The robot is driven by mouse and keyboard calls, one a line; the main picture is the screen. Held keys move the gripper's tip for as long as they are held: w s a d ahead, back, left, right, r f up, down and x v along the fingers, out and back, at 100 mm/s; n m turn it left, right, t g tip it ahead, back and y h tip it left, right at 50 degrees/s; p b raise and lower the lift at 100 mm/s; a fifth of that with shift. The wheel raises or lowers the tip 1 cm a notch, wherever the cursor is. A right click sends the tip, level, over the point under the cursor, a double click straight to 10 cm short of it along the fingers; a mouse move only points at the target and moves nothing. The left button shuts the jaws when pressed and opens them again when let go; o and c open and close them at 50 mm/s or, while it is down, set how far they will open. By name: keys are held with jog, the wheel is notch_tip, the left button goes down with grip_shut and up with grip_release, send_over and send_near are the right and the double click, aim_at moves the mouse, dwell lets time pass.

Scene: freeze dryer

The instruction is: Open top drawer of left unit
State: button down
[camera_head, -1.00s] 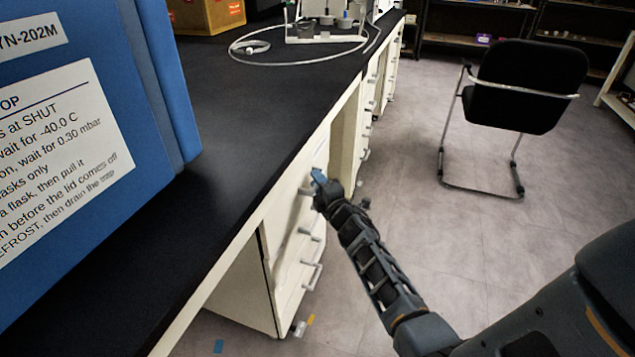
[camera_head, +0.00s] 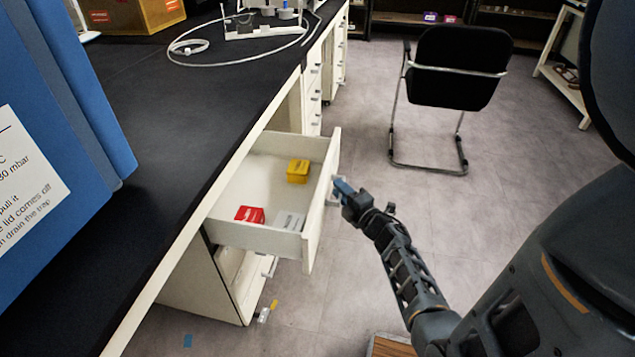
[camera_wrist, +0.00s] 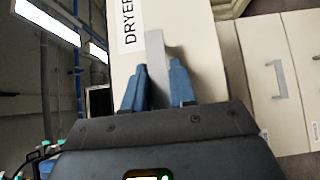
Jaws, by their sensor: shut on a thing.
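The top drawer (camera_head: 262,205) of the drawer unit under the black bench is pulled well out in the head view, and its inside shows. Its front panel (camera_head: 321,205) faces right, towards my arm. My gripper (camera_head: 340,188) is at the handle on the outside of that panel. In the wrist view my gripper (camera_wrist: 158,85) has its two blue fingers on either side of the grey handle (camera_wrist: 156,66) and is shut on it. A white label reading "DRYER" (camera_wrist: 128,22) is on the front panel. The unit's lower drawers (camera_head: 245,280) show below, partly hidden.
A red box (camera_head: 249,214), a white-grey box (camera_head: 289,220) and a yellow box (camera_head: 297,171) lie in the drawer. A blue machine (camera_head: 60,110) stands on the bench (camera_head: 165,130). A black chair (camera_head: 455,68) stands on the floor behind.

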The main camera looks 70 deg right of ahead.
jog(key=shift+s+d, duration=0.15)
jog(key=shift+s, duration=2.65)
jog(key=c, duration=1)
grip_release()
jog(key=v, duration=0.7)
jog(key=shift+s+a, duration=0.2)
jog(key=shift+s, duration=0.05)
